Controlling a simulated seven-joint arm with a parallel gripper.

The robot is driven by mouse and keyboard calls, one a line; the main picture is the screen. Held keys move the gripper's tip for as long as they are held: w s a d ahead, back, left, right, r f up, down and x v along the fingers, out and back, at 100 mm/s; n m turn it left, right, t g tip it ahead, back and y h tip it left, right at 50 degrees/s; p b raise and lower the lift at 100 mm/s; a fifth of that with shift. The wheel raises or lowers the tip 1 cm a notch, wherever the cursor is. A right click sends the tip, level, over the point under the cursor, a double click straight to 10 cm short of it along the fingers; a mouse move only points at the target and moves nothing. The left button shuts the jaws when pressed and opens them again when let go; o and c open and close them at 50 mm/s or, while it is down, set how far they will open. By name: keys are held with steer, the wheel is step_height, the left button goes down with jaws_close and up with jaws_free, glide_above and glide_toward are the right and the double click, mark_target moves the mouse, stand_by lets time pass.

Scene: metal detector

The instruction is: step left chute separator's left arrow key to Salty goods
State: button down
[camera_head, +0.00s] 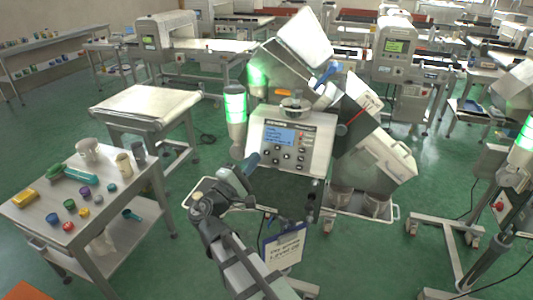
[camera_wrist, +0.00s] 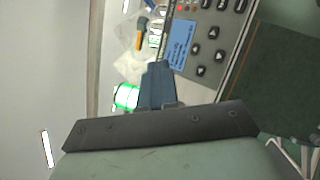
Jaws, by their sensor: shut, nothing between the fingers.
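The left chute separator's control panel (camera_head: 290,140) faces me in the middle of the head view, with a lit blue screen (camera_head: 279,135) and dark arrow keys below it. The left arrow key (camera_head: 265,148) appears to be the key nearest my gripper; it also shows in the wrist view (camera_wrist: 201,71). The screen shows in the wrist view (camera_wrist: 180,43), but its text is too small to read. My gripper (camera_head: 252,161) is shut and empty, just left of the panel. Its fingertips (camera_wrist: 157,68) look apart from the keys.
A green-lit signal lamp (camera_head: 235,103) stands close left of the panel. A clipboard sign (camera_head: 284,247) hangs below it. A table with jars and tools (camera_head: 130,230) is at left. Another separator (camera_head: 515,200) is at the right edge.

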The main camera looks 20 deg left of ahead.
mark_target(267, 152)
steer(key=shift+n, duration=0.4)
steer(key=shift+w, duration=0.1)
steer(key=w+f, duration=0.4)
steer(key=w, duration=0.3)
steer(key=shift+w, duration=0.35)
steer(key=shift+w, duration=0.1)
stand_by(2.1)
steer(key=shift+w+f, duration=0.15)
steer(key=shift+w, duration=0.1)
steer(key=shift+w+f, duration=0.15)
steer(key=shift+w, duration=0.15)
stand_by(0.8)
stand_by(0.3)
steer(key=shift+s+r, duration=0.35)
steer(key=shift+s, duration=0.35)
